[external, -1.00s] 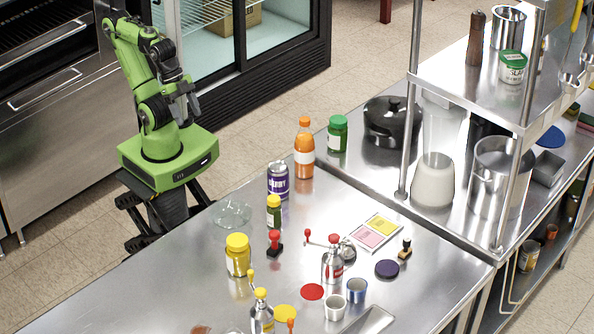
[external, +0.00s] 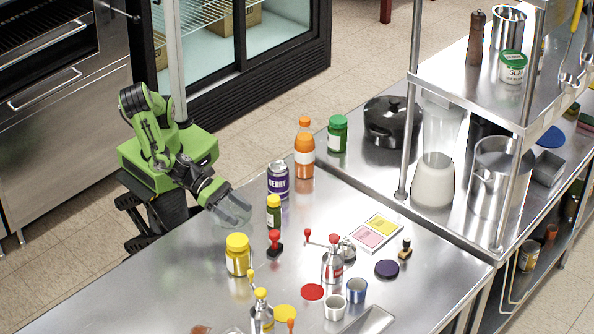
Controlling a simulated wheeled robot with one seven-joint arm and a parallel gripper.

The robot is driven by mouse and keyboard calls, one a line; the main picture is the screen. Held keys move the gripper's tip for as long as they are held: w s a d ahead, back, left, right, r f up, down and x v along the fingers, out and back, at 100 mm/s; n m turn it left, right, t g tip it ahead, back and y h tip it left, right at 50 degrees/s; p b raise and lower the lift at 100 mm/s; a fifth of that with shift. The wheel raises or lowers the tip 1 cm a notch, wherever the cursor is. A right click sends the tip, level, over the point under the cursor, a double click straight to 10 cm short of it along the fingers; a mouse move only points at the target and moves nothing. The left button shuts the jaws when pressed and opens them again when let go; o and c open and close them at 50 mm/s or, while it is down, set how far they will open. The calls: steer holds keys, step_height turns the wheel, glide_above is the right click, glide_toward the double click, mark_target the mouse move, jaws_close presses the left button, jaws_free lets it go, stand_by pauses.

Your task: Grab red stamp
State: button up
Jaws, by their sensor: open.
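The red stamp (external: 274,241) stands upright on the steel counter, with a red knob handle and a dark base. My gripper (external: 240,212) is open and reaches over the counter's left edge, to the upper left of the stamp and apart from it. Its fingers point down toward the right and cover the glass dish there.
A yellow-lidded jar (external: 238,254) stands left of the stamp. A purple can (external: 278,181) and an orange bottle (external: 304,154) stand behind. A red-topped metal dispenser (external: 333,262) stands to the right. Bare counter (external: 170,285) lies at the lower left.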

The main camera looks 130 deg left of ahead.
mark_target(280, 256)
steer(key=b+x, duration=0.1)
steer(key=x, duration=1.5)
steer(key=shift+f, duration=0.1)
steer(key=shift+s+d, duration=0.1)
steer(key=shift+s, duration=0.05)
steer(key=c, duration=1.1)
steer(key=shift+o, duration=0.2)
